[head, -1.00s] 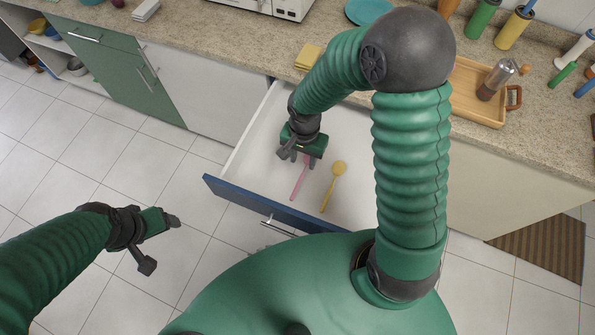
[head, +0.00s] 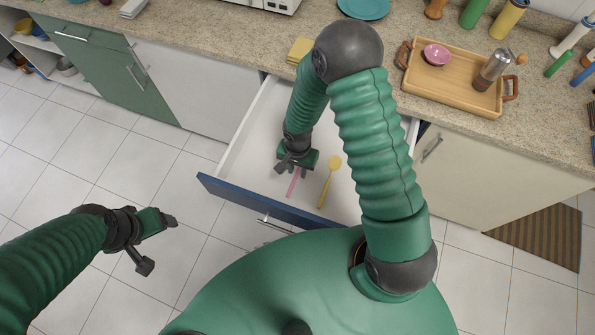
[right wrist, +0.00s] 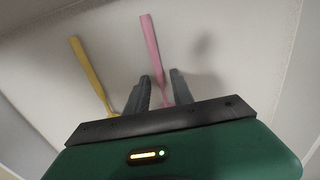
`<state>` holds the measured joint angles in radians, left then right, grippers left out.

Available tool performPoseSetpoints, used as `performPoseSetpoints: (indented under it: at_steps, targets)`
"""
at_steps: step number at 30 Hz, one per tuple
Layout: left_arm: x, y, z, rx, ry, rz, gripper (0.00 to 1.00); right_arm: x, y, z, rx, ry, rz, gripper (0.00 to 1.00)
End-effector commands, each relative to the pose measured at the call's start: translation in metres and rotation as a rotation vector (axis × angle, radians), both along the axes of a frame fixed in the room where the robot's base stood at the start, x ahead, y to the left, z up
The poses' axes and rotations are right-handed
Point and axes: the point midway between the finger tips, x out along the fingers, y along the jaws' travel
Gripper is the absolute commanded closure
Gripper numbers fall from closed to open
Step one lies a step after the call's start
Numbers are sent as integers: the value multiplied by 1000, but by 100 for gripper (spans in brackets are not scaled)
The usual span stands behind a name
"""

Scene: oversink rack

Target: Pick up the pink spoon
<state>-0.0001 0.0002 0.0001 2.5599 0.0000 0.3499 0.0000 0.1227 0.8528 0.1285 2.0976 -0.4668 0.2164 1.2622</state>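The pink spoon (head: 292,184) lies in the open drawer (head: 247,150). Its handle shows in the head view, and its upper part is hidden under my right gripper (head: 292,170). In the right wrist view the pink spoon (right wrist: 150,45) runs between the two fingers of my right gripper (right wrist: 160,88). The fingers are apart, with a gap visible around the spoon. A yellow spoon (head: 329,184) lies just to the right in the head view, and it shows left of the fingers in the right wrist view (right wrist: 88,68). My left gripper (head: 158,245) is empty, with its fingers spread, over the floor.
The drawer's blue front (head: 262,203) and white side walls surround the spoons. Above it, the counter (head: 225,38) holds a wooden tray (head: 428,88) with a pink bowl (head: 436,54) and a grinder (head: 491,70). The floor at left is clear.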

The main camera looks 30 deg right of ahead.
Motion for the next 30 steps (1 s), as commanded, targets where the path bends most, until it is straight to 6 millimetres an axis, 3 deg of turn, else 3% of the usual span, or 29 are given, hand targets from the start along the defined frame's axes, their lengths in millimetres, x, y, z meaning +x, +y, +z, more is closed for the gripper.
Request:
performPoseSetpoints:
  at_steps: [1,6,19,30]
  targets:
    - [0,0,0,0,0,0,27,0,0,0,0,0,0,80]
    - [0,0,0,0,0,0,27,0,0,0,0,0,0,100]
    - [0,0,1,0,0,0,27,1,0,4,0,0,0,100]
    - [0,0,9,0,0,0,27,1,0,84,0,-4,-1,100]
